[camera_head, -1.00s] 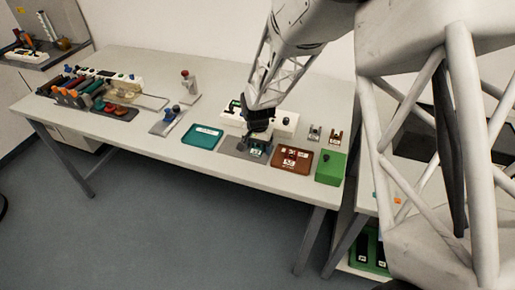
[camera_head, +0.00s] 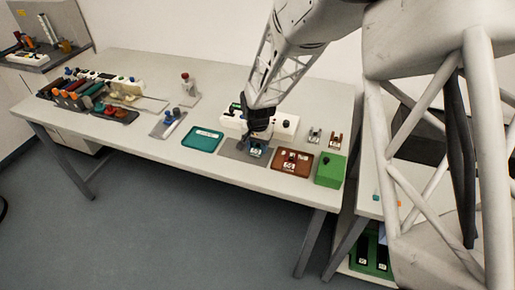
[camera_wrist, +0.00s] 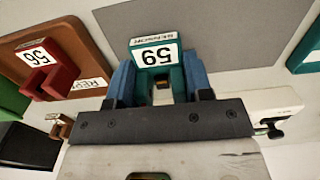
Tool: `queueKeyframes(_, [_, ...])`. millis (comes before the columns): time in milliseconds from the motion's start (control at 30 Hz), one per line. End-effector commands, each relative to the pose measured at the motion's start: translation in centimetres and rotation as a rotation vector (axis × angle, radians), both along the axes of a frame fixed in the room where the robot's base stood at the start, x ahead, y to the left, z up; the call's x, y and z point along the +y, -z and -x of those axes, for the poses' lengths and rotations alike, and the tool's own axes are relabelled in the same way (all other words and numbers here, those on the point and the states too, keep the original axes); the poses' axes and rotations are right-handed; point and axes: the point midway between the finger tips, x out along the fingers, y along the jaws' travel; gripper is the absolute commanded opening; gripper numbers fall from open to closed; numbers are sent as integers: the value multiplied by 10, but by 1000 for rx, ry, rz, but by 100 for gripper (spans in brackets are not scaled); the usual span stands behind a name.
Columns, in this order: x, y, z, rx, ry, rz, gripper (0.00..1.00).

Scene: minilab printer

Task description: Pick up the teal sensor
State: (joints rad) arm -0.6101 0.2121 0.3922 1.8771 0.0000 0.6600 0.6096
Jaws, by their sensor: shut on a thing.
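The teal sensor (camera_wrist: 157,55) has a white label reading 59 and sits between the two blue fingers of my gripper (camera_wrist: 160,82) in the wrist view. The fingers are shut on its sides. In the head view my gripper (camera_head: 258,138) points down over the grey mat (camera_head: 233,152), with the teal sensor (camera_head: 256,151) at its tips. I cannot tell whether the sensor still touches the mat. The grey mat (camera_wrist: 230,40) also shows behind the sensor in the wrist view.
A brown tray (camera_head: 281,169) with a red part (camera_wrist: 52,72) lies right of the mat, and a teal tray (camera_head: 203,139) lies left. A green box (camera_head: 331,170) stands at the table's right end. A white panel (camera_head: 286,127) stands behind the gripper.

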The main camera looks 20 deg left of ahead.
Motion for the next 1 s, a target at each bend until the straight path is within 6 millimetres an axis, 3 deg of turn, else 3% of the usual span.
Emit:
queueKeyframes(167, [0,-23,1,-2,0,-1,23])
queueKeyframes(1000, [-72,-33,106,0,0,0,23])
